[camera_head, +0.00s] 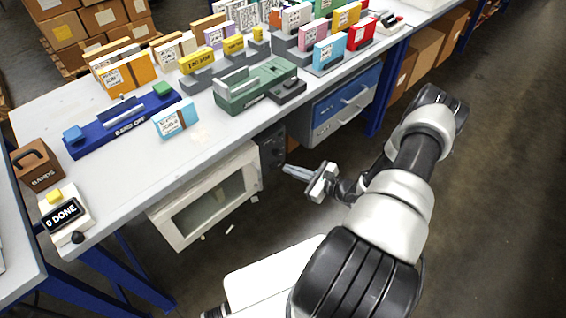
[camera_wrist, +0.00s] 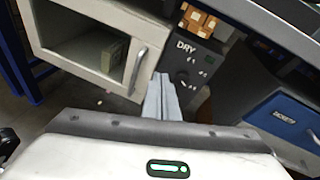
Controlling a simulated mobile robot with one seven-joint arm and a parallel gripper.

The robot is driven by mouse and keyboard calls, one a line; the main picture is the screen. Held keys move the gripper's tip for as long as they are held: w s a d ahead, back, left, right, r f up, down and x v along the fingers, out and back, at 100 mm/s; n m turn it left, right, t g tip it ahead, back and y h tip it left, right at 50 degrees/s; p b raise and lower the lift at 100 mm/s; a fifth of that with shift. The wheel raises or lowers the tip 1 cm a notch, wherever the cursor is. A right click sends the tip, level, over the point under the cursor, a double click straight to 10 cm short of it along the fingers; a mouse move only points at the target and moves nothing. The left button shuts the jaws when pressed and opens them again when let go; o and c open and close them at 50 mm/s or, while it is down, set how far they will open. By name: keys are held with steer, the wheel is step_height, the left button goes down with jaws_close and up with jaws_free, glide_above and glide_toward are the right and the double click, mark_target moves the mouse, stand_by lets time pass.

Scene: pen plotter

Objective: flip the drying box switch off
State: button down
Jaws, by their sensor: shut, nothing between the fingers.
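The drying box (camera_head: 160,224) hangs under the table, a pale cabinet with a windowed front. It also shows in the wrist view (camera_wrist: 60,12), with an upright handle (camera_wrist: 137,66) at its right. Beside it is a dark control panel (camera_head: 270,146), marked DRY in the wrist view (camera_wrist: 205,47). The panel carries small dark controls and light marks; I cannot tell which control is the switch or how it is set. My gripper (camera_head: 285,169) is shut and empty, its fingertips (camera_wrist: 161,76) pointing at the panel's lower part. The fingers may hide part of the panel; contact is unclear.
A blue-fronted drawer unit (camera_head: 345,105) hangs right of the panel. The white tabletop (camera_head: 120,185) above holds a green machine (camera_head: 255,85), a blue rack (camera_head: 120,128) and several cards. The floor (camera_head: 480,200) to the right is clear.

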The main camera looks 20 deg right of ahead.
steer(key=s+d+f+m+h, duration=0.1)
steer(key=s+f+m+h, duration=0.1)
steer(key=f+m, duration=0.1)
steer(key=s+d+f+m+t+h+p, duration=0.1)
steer(key=d+f+m+h, duration=0.1)
steer(key=f, duration=0.4)
steer(key=shift+s+m+h, duration=0.4)
steer(key=shift+m+h, duration=0.1)
steer(key=shift+m, duration=0.3)
steer(key=shift+w, duration=0.1)
steer(key=b, duration=0.2)
glide_toward(278, 165)
steer(key=x, duration=0.2)
steer(key=f+x, duration=0.1)
steer(key=x, duration=0.2)
steer(key=shift+d+f, duration=0.1)
steer(key=shift+w, duration=0.55)
